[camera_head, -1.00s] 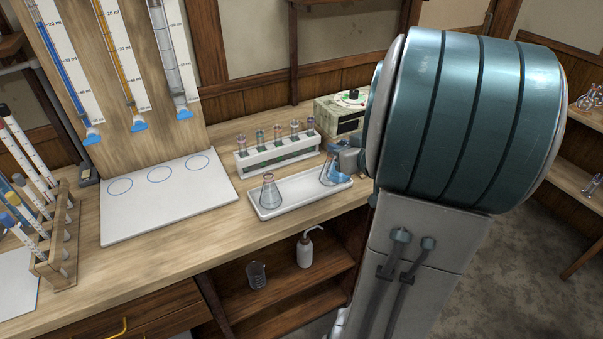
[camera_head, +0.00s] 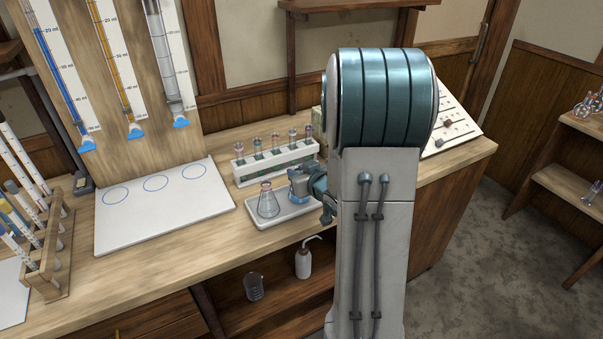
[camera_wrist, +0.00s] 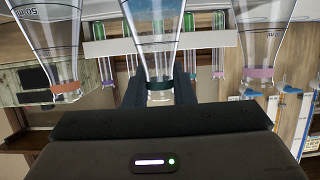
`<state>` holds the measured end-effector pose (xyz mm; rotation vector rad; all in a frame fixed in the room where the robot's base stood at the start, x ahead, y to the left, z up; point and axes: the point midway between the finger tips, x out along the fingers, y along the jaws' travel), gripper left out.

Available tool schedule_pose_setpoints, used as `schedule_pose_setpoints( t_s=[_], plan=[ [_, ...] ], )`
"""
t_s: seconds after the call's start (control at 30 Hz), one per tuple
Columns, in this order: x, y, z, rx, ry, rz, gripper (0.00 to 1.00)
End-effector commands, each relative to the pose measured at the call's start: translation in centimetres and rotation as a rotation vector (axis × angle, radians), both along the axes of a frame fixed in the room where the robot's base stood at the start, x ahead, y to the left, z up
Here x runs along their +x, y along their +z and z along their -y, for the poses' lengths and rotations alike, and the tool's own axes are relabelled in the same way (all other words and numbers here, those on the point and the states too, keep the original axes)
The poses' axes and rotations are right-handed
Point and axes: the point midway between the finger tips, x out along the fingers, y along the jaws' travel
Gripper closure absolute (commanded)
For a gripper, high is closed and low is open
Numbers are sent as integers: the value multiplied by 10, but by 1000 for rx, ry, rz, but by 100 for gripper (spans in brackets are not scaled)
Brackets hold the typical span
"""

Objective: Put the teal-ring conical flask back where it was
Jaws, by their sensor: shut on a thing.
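The teal-ring conical flask (camera_wrist: 158,50) is between the two fingers of my gripper (camera_wrist: 158,92) in the wrist view, held at its dark teal-ringed neck. The wrist picture looks upside down. In the head view my gripper (camera_head: 310,183) is over the right half of the white tray (camera_head: 262,224), and it and my arm largely hide the held flask. Whether its base touches the tray cannot be told. An orange-ring flask (camera_wrist: 62,60) and a pink-ring flask (camera_wrist: 262,50) flank it in the wrist view. One clear flask (camera_head: 268,203) stands on the tray's left part.
A white rack (camera_head: 270,168) of several test tubes stands just behind the tray. A white board with three blue circles (camera_head: 150,220) lies to the left, empty. A wash bottle (camera_head: 303,262) and a beaker (camera_head: 254,287) stand on the shelf below.

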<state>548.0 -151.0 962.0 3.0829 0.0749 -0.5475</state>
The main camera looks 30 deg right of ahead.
Motion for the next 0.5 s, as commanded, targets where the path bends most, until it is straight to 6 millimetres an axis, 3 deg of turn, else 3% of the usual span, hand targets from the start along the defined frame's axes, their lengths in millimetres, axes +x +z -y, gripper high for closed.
schedule_pose_setpoints(
  t_s=[0.43,0.47,0.5],
  plan=[
    [0,-8,0,0,0,2,100],
    [0,-6,0,0,0,1,69],
    [0,-6,0,0,0,1,58]
  ],
)
